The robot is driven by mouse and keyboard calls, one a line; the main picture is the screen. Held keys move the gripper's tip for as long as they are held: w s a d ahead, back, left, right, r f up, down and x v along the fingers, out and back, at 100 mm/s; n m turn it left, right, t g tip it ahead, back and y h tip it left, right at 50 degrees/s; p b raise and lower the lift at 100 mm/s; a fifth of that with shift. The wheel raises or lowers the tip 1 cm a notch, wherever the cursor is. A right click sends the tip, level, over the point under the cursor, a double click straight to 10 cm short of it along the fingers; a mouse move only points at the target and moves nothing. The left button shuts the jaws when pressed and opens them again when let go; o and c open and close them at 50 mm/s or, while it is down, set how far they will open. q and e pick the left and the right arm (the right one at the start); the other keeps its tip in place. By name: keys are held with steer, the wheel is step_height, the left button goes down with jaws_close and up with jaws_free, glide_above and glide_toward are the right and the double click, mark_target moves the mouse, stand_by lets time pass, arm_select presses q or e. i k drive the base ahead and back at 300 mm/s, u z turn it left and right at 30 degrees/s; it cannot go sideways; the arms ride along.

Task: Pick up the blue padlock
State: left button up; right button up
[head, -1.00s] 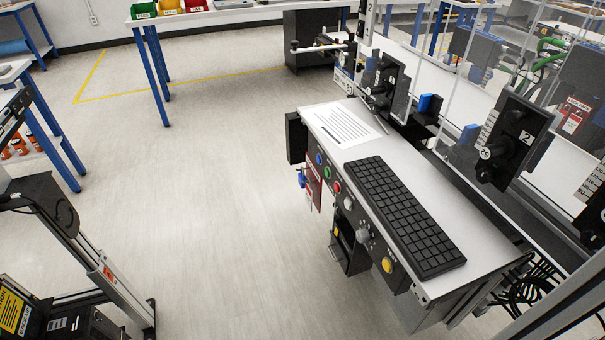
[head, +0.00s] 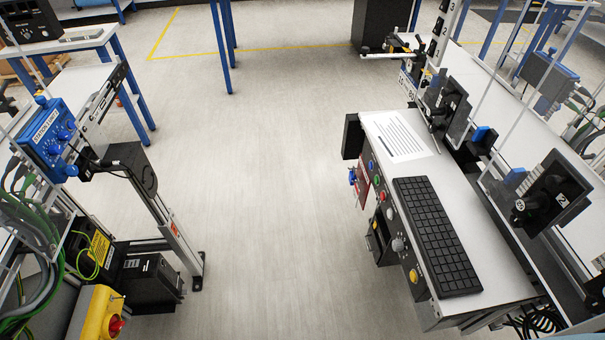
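A small blue object (head: 352,175), which looks like the blue padlock, hangs on the left side of the control desk (head: 478,270) in the head view. It is beside a red tag (head: 362,188) and below the desk top. It is too small to make out its shackle or how it is fastened. Neither of my grippers shows in the head view.
A black keyboard (head: 437,235) and a paper sheet (head: 396,136) lie on the desk. Machinery with a blue box (head: 53,133) and a yellow emergency-stop box (head: 98,314) stands at the left. The floor (head: 255,190) between is clear.

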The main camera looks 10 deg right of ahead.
mark_target(352, 175)
steer(key=u, duration=0.35)
steer(key=i, duration=1.05)
steer(key=z, duration=2.75)
